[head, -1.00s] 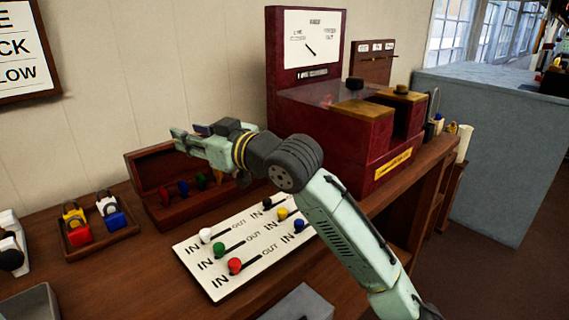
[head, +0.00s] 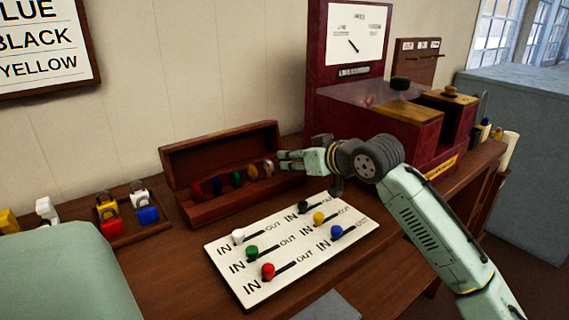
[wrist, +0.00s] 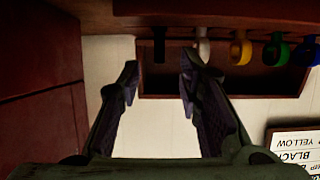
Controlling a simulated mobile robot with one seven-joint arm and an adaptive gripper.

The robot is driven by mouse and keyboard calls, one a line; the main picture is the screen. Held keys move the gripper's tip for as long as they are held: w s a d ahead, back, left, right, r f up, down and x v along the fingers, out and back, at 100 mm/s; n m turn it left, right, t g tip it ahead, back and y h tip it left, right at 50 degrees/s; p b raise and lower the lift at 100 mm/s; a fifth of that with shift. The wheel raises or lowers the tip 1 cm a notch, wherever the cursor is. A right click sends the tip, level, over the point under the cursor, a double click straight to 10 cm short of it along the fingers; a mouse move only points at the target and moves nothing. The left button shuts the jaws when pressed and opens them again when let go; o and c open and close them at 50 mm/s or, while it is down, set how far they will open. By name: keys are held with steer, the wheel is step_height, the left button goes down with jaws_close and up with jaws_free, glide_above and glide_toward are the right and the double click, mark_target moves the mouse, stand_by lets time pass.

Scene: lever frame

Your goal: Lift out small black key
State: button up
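The small black key (wrist: 159,45) hangs in the wooden key box (wrist: 170,82) in the wrist view, which is upside down. It is at one end of a row, beside a white key (wrist: 203,46). My gripper (wrist: 160,75) is open, with the black key seen in the gap between its fingers; I see no contact. In the head view my gripper (head: 284,161) is at the right end of the open key box (head: 188,158). The black key cannot be made out there.
Yellow (wrist: 240,48), green (wrist: 275,48) and blue (wrist: 305,48) keys hang further along the row. A white lever panel (head: 285,262) lies in front of the box. A dark red cabinet (head: 320,60) stands to the right. Padlocks on a tray (head: 150,232) are to the left.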

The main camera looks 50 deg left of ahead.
steer(key=p+x, duration=0.1)
steer(key=x, duration=0.4)
steer(key=shift+d, duration=0.1)
jaws_close()
stand_by(0.4)
